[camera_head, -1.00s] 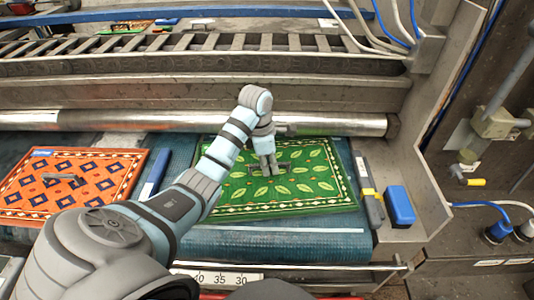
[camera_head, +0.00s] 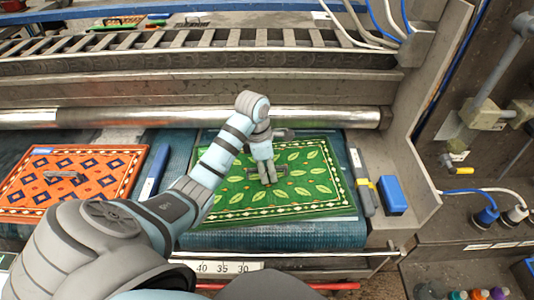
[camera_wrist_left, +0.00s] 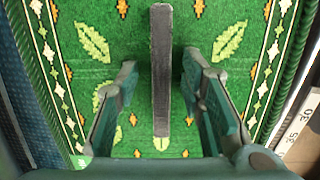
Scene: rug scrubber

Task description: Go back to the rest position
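My left arm reaches in from the lower left in the head view. Its gripper (camera_head: 268,180) hangs over the green leaf-pattern rug (camera_head: 305,200) on the blue belt. In the left wrist view the two fingers of this gripper (camera_wrist_left: 163,100) are apart. A grey bar-shaped handle (camera_wrist_left: 161,60) on the rug lies between them, with gaps on both sides. The handle also shows partly in the head view behind the fingers. My right gripper is not in view.
An orange rug (camera_head: 70,180) with a handle lies on the belt at left. A blue bar (camera_head: 153,171) lies between the rugs. A blue block (camera_head: 392,196) sits on the right ledge. A metal roller (camera_head: 190,117) crosses behind the rugs.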

